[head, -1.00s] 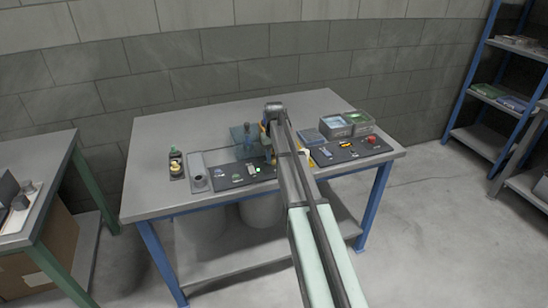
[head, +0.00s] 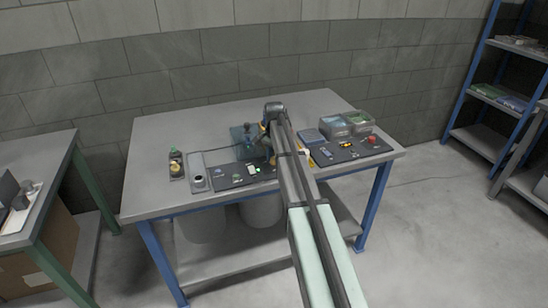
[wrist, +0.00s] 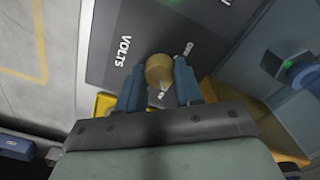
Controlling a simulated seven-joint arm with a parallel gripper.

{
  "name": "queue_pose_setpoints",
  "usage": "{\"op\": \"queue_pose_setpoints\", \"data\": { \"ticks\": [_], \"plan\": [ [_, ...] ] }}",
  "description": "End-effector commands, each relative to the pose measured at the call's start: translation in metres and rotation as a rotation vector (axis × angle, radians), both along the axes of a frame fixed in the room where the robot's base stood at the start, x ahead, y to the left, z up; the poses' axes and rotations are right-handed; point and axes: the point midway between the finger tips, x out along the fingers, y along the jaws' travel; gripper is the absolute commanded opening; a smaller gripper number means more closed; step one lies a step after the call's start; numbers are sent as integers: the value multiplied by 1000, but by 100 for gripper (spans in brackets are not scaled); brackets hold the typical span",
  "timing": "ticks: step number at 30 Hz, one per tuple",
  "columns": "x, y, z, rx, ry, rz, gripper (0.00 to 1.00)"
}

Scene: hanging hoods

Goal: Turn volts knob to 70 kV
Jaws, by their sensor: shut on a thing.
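The volts knob (wrist: 158,70), a round tan-gold cap, stands on the dark panel (wrist: 97,50) in the wrist view. The word VOLTS is printed to its left, and small white scale marks lie around it, too small to read. My gripper (wrist: 159,80) is shut on the knob, with one blue finger on each side. In the head view the dark panel (head: 228,180) lies on the bench with a green-lit display (head: 255,169). There my arm hides the knob and most of my gripper.
A grey bench (head: 150,200) carries a second dark panel (head: 345,154) with a red button (head: 371,139) to the right. The bench's back left is bare.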

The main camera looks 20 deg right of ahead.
Motion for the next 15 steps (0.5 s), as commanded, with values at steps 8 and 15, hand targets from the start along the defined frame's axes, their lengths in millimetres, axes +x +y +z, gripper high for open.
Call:
{"op": "queue_pose_setpoints", "data": {
  "ticks": [8,15],
  "plan": [
    [0,0,0,-1,-1,-89,5],
    [0,0,0,0,-1,-109,5]
  ]
}}
